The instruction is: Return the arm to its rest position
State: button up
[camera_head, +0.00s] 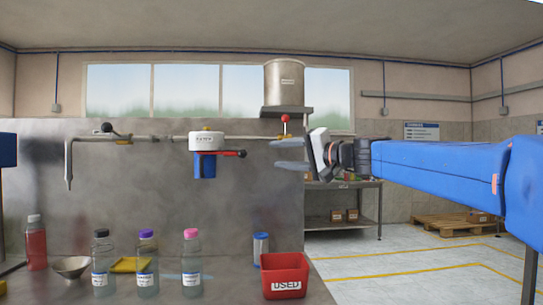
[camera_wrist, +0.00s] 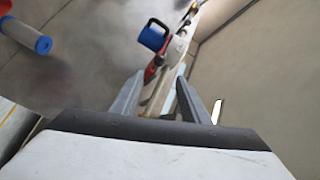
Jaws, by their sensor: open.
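My gripper (camera_head: 290,154) is at the end of my blue arm, raised in front of the grey back panel near its right edge. Its two grey fingers are apart with nothing between them. In the wrist view the open fingers of my gripper (camera_wrist: 156,98) point toward the pipe and the blue-and-white unit. The arm reaches in from the right of the head view, nearly level.
A red-knobbed valve (camera_head: 285,120) under a grey hopper (camera_head: 284,83) is close above my gripper. A white-and-blue unit (camera_head: 206,140) hangs on the pipe to the left. Below are a red USED bin (camera_head: 286,262), a blue-capped cylinder (camera_head: 261,249) and several bottles.

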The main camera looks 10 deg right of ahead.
jog(key=shift+s+d, duration=0.2)
jog(key=shift+s, duration=0.05)
dwell(0.3)
jog(key=s+d+f+n+g+h, duration=0.1)
jog(key=s+d+f+h, duration=0.3)
jog(key=s+f, duration=0.8)
jog(key=s+d+f+n+g+h, duration=0.1)
jog(key=s+d+f+g+h, duration=0.3)
jog(key=s+d+f, duration=0.3)
jog(key=s+d+f+n+g+h, duration=0.2)
jog(key=s+d+f, duration=0.4)
jog(key=s+f, duration=1.2)
notch_tip(320, 180, down, 12)
jog(key=g+h, duration=0.1)
jog(key=h, duration=0.1)
jog(key=shift+r+h, duration=0.25)
jog(key=shift+h, duration=0.15)
jog(key=shift+c, duration=0.2)
